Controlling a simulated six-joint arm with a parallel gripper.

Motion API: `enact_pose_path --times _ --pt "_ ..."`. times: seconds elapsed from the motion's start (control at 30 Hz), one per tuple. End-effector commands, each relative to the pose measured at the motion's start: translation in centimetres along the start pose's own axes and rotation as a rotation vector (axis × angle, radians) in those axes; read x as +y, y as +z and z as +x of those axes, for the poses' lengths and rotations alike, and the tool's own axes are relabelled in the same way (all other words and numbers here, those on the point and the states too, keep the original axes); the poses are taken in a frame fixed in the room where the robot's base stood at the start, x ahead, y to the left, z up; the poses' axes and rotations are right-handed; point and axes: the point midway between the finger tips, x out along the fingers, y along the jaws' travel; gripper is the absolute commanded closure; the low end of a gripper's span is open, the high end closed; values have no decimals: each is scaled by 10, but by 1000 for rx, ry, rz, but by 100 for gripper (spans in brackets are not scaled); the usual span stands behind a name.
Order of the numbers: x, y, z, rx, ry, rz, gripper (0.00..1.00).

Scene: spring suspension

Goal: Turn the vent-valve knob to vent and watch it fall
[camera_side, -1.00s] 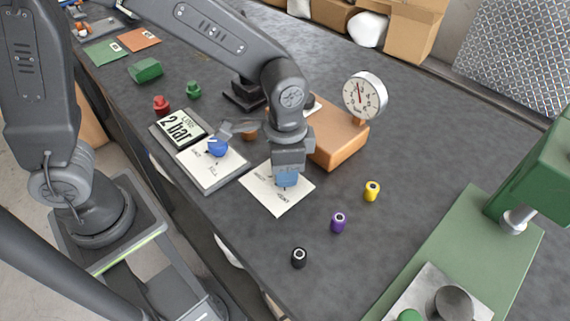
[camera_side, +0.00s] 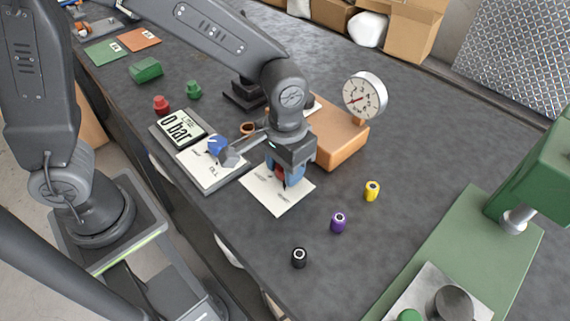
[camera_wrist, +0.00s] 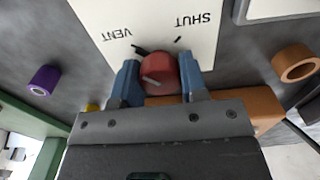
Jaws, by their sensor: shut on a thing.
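The red vent-valve knob (camera_wrist: 160,68) stands on a white card (camera_side: 290,203) marked VENT and SHUT. In the wrist view my gripper (camera_wrist: 157,88) is shut on the knob, one blue finger on each side. A dark pointer beside the knob slants to the VENT side. In the side view my gripper (camera_side: 284,176) points down over the card and hides most of the knob. The round dial gauge (camera_side: 365,96) on the orange block has its needle toward the lower left. The display (camera_side: 181,128) reads 0 bar.
A blue knob (camera_side: 216,145) on a second white plate (camera_side: 208,176) stands left of my gripper, partly covered by my wrist part. Yellow (camera_side: 372,191), purple (camera_side: 338,222) and black (camera_side: 299,257) small cylinders stand to the right and front. A green press (camera_side: 470,245) stands at the right.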

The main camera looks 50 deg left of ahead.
Motion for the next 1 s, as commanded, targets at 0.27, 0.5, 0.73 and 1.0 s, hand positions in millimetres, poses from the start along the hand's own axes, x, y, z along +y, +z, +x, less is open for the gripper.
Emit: enact_pose_path --times 0.27,0.5,0.73,1.0 --pt "0 -1 0 3 1 -10 84" --pt "0 -1 0 3 1 -9 55" --pt "0 0 0 2 0 -9 35" --pt "0 0 -3 2 1 -8 35"
